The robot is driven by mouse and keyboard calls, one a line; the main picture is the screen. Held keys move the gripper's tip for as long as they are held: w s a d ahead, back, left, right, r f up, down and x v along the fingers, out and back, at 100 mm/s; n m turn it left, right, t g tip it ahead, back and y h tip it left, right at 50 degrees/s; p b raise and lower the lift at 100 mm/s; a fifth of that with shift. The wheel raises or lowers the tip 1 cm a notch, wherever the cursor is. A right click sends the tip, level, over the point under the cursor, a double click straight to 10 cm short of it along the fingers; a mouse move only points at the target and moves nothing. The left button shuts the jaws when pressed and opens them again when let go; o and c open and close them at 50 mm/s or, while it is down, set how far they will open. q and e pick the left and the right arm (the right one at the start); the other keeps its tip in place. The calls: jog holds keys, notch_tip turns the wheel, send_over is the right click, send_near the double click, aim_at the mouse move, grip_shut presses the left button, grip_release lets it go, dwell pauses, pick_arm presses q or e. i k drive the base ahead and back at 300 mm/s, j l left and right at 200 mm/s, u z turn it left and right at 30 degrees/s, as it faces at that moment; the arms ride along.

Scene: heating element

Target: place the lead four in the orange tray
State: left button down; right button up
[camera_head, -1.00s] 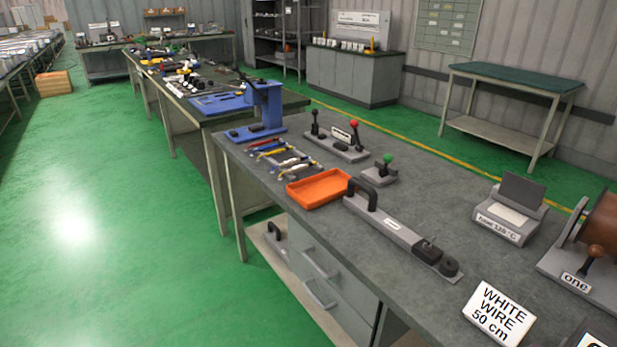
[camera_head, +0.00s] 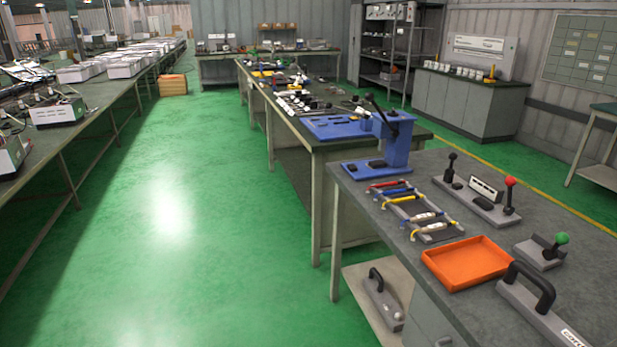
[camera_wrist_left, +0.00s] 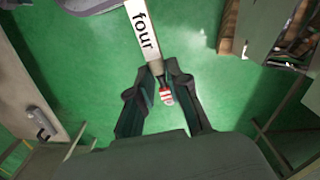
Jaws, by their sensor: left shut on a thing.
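The orange tray (camera_head: 467,263) lies empty near the front edge of the grey workbench, at the lower right of the head view. My left gripper (camera_wrist_left: 164,80) shows only in the left wrist view. It is shut on the lead four (camera_wrist_left: 145,32), which has a pale tag reading "four" and a red-and-white striped end between the fingers. Green floor shows below the lead. Neither the left gripper nor the lead is in the head view. My right gripper is in neither view.
A rack of tools (camera_head: 418,212) lies just behind the tray. A green-knobbed device (camera_head: 545,250) and a black-handled grey bar (camera_head: 535,305) stand to its right. A blue press (camera_head: 385,145) stands at the bench's far end. The green floor at left is clear.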

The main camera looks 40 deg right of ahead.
aim_at(469, 275)
jog(key=i+u, duration=0.1)
jog(key=u, duration=0.3)
jog(key=i+l+u, duration=0.1)
jog(key=u, duration=0.75)
jog(key=i+l+u, duration=0.1)
jog(key=u, duration=0.3)
jog(key=l+u, duration=0.1)
jog(key=u, duration=0.55)
jog(key=l+u, duration=0.2)
jog(key=u, duration=0.4)
jog(key=l+u, duration=0.15)
jog(key=u, duration=0.5)
jog(key=l+u, duration=0.2)
jog(key=u, duration=0.45)
jog(key=l+u, duration=0.1)
jog(key=u, duration=0.5)
jog(key=k+u, duration=0.1)
jog(key=u, duration=0.55)
jog(key=k+l+u, duration=0.1)
jog(key=u, duration=0.5)
jog(key=k+u, duration=0.1)
jog(key=u, duration=0.55)
jog(key=k+u, duration=0.1)
jog(key=u, duration=0.35)
jog(key=k+j+u, duration=0.1)
jog(key=u, duration=0.3)
jog(key=j+u, duration=0.15)
jog(key=u, duration=0.3)
jog(key=k+j, duration=0.05)
